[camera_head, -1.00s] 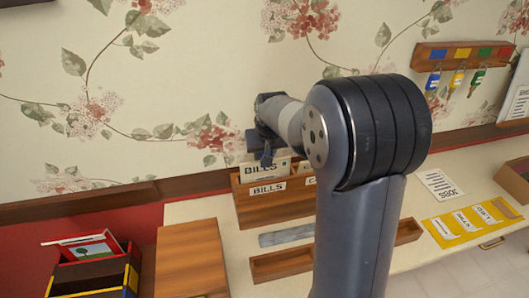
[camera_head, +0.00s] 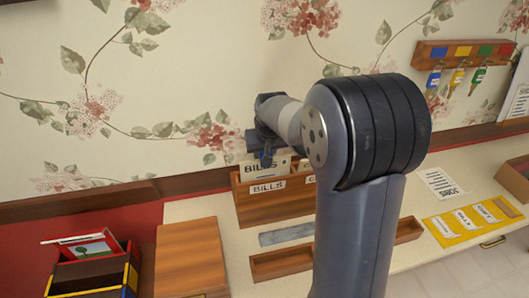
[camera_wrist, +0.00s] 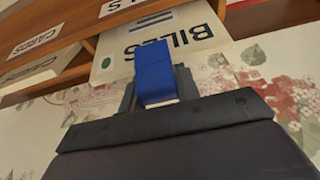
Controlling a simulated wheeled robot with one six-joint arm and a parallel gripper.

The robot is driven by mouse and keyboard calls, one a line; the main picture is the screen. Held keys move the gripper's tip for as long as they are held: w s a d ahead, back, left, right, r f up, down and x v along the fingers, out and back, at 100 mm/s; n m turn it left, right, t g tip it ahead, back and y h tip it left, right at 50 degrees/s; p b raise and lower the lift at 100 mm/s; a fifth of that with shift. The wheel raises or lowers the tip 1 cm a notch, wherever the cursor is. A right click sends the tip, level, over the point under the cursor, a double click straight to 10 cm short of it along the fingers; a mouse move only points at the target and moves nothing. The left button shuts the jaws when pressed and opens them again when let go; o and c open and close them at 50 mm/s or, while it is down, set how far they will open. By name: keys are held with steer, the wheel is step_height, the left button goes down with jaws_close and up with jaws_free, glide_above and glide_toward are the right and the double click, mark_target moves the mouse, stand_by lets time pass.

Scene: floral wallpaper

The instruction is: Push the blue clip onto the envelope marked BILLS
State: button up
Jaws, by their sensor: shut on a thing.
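The envelope marked BILLS (camera_head: 262,170) stands in the left slot of the wooden letter rack (camera_head: 275,205), whose front also has a BILLS label. The envelope shows large in the wrist view (camera_wrist: 190,35). The blue clip (camera_wrist: 154,66) overlaps the envelope's edge beside the printed word in the wrist view; how far it grips the paper is hard to tell. My gripper (camera_wrist: 157,100) is shut on the clip. In the head view my gripper (camera_head: 264,158) is just above the envelope, small and dark, and the clip is hard to make out.
Another envelope (camera_head: 306,167) stands in the rack, partly hidden by my arm. A grey strip (camera_head: 287,235) and a wooden tray (camera_head: 282,264) lie in front. Key hooks (camera_head: 462,54) hang on the wall at right. A wooden box (camera_head: 190,258) stands at left.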

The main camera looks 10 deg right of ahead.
steer(key=o, duration=1)
steer(key=shift+o, duration=0.5)
steer(key=o, duration=0.5)
steer(key=shift+r, duration=0.1)
steer(key=p+v, duration=0.4)
steer(key=v, duration=0.2)
steer(key=shift+s+r, duration=0.2)
steer(key=shift+r, duration=0.15)
steer(key=shift+f, duration=0.1)
